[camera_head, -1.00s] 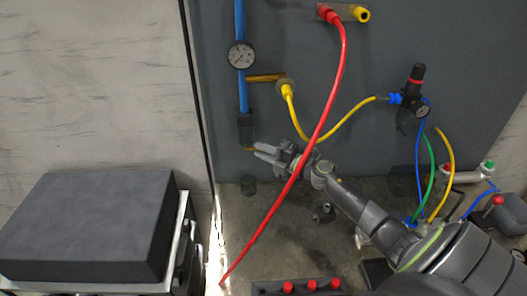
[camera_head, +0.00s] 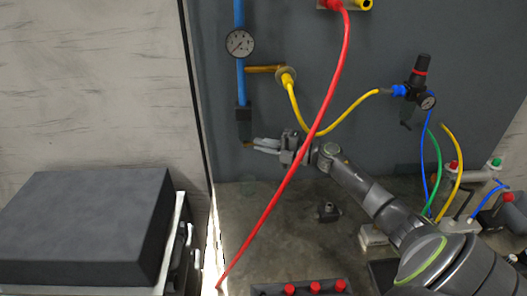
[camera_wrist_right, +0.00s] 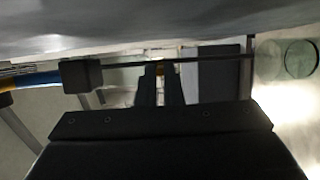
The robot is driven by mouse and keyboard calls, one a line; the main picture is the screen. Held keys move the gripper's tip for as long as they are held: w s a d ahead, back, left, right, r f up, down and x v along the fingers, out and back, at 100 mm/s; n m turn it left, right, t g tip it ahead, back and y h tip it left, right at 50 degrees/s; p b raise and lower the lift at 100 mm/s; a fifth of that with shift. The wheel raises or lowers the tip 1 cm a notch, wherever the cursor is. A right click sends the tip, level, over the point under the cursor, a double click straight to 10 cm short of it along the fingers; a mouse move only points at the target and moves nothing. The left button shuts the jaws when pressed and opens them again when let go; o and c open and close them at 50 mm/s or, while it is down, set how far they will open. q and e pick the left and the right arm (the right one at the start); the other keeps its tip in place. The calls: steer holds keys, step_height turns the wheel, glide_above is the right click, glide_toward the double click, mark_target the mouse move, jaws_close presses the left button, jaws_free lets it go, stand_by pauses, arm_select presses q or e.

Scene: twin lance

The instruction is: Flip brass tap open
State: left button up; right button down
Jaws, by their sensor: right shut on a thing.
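My left gripper is not in view.
A red hose (camera_head: 283,190) hangs in front of my right wrist. A pressure gauge (camera_head: 240,43) and a yellow hose (camera_head: 331,130) are on the panel above. A dark box (camera_head: 85,225) stands at the left. Red knobs (camera_head: 315,287) line the bench's front.

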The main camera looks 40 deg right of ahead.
steer(key=c, duration=1.6)
jaws_free()
steer(key=shift+o, duration=0.2)
steer(key=shift+d, duration=0.1)
steer(key=b+v, duration=0.3)
steer(key=v, duration=1.4)
steer(key=shift+s, duration=0.15)
steer(key=shift+d, duration=0.1)
